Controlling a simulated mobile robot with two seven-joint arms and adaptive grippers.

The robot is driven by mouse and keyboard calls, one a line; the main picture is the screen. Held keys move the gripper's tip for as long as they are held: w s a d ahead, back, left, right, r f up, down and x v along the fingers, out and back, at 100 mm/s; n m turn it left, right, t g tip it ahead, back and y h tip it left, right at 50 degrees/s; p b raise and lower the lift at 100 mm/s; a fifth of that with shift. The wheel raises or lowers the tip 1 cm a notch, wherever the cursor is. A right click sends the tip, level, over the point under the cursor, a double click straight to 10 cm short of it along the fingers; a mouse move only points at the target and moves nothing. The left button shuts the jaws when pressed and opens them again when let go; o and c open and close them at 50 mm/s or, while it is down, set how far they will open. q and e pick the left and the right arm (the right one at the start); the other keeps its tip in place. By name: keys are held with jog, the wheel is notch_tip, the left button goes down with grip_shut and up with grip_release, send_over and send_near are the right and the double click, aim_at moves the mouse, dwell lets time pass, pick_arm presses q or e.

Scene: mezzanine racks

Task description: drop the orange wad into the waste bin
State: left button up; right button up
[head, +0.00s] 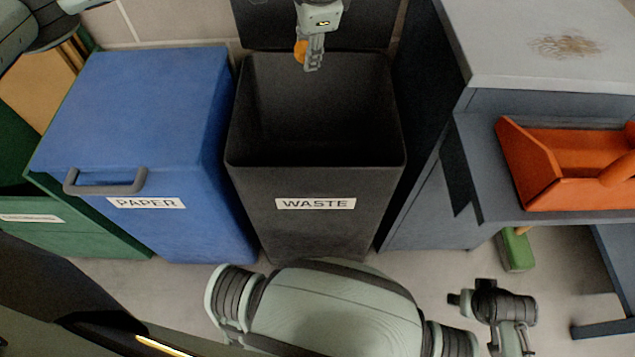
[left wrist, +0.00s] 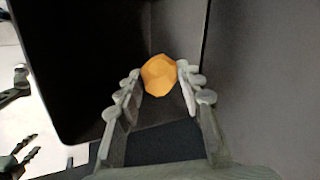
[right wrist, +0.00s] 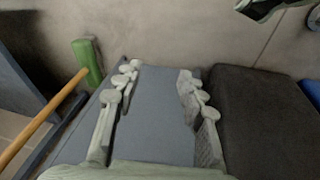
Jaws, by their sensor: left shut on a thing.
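The orange wad (left wrist: 159,75) is pinched between the fingertips of my left gripper (left wrist: 160,78) in the left wrist view, with dark bin walls behind it. In the head view the wad (head: 300,50) shows beside my left gripper (head: 308,55), over the back part of the waste bin's opening. The waste bin (head: 315,185) is black, labelled WASTE, with its lid up at the back; its visible inside looks empty. My right gripper (right wrist: 160,90) is open and empty in the right wrist view, pointing down near a grey-blue surface. In the head view its fingers are partly cut off at the bottom.
A blue PAPER bin (head: 150,110) with a closed lid stands left of the waste bin, and a green bin (head: 80,230) further left. A grey cabinet (head: 440,200) stands to the right. An orange dustpan (head: 570,165) lies on a shelf; a green-headed brush (right wrist: 88,60) is below.

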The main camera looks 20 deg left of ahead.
pick_arm(q)
notch_tip(320, 180, down, 4)
jog(key=b, duration=0.4)
jog(key=shift+r, duration=0.2)
pick_arm(e)
notch_tip(320, 180, up, 10)
pick_arm(q)
jog(key=shift+f+b, duration=0.85)
jog(key=shift+b, duration=0.65)
pick_arm(e)
jog(key=w+a+r+n+t+y, duration=0.1)
jog(key=w+a+r+t, duration=0.4)
jog(key=w+a, duration=0.1)
jog(key=shift+w+r+t, duration=0.3)
jog(key=shift+r, duration=0.1)
pick_arm(q)
jog(key=o, duration=1.1)
jog(key=v, duration=1.2)
